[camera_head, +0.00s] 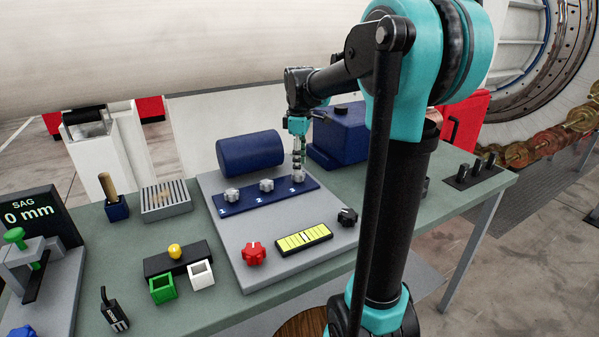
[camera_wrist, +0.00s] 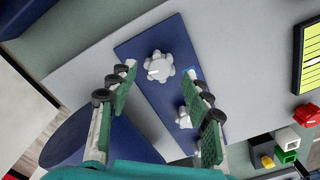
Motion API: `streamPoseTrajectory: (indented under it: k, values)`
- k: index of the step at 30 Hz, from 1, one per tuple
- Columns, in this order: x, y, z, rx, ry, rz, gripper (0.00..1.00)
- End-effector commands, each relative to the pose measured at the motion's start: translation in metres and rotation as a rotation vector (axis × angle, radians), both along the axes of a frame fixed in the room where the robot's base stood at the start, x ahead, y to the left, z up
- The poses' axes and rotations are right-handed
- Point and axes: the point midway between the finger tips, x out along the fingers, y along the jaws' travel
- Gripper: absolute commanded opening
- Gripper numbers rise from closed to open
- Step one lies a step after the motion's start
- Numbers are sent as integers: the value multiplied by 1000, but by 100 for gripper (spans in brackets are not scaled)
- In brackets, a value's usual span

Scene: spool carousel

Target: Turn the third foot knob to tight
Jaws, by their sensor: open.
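A blue strip (camera_head: 247,199) numbered 1, 2 and 3 carries the grey lobed foot knobs. The third knob (camera_head: 297,178) is at its right end, the second knob (camera_head: 266,185) in the middle and the first knob (camera_head: 232,195) at the left. My gripper (camera_head: 298,158) points down just over the third knob and partly hides it. In the wrist view my open gripper (camera_wrist: 160,74) has its fingers on either side of the third knob (camera_wrist: 160,63), with gaps showing. A white mark on that knob points left. The second knob (camera_wrist: 184,118) is partly behind a finger.
The grey plate (camera_head: 228,232) also bears a yellow level (camera_head: 304,239), a red knob (camera_head: 253,254) and a black knob (camera_head: 347,217). A blue cylinder (camera_head: 250,153) and a blue box (camera_head: 340,132) stand behind the strip. A gauge (camera_head: 28,212) reads 0 mm at left.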

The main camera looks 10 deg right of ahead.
Motion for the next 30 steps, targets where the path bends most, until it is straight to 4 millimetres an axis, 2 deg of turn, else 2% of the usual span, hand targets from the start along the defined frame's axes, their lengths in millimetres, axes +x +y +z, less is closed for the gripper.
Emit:
streamPoseTrajectory:
  k: [3,7,19,30]
  values:
    - [0,0,-19,0,0,0,49]
    - [0,0,-31,0,0,0,49]
    - [0,0,-39,0,0,0,49]
    - [0,0,-38,0,0,0,5]
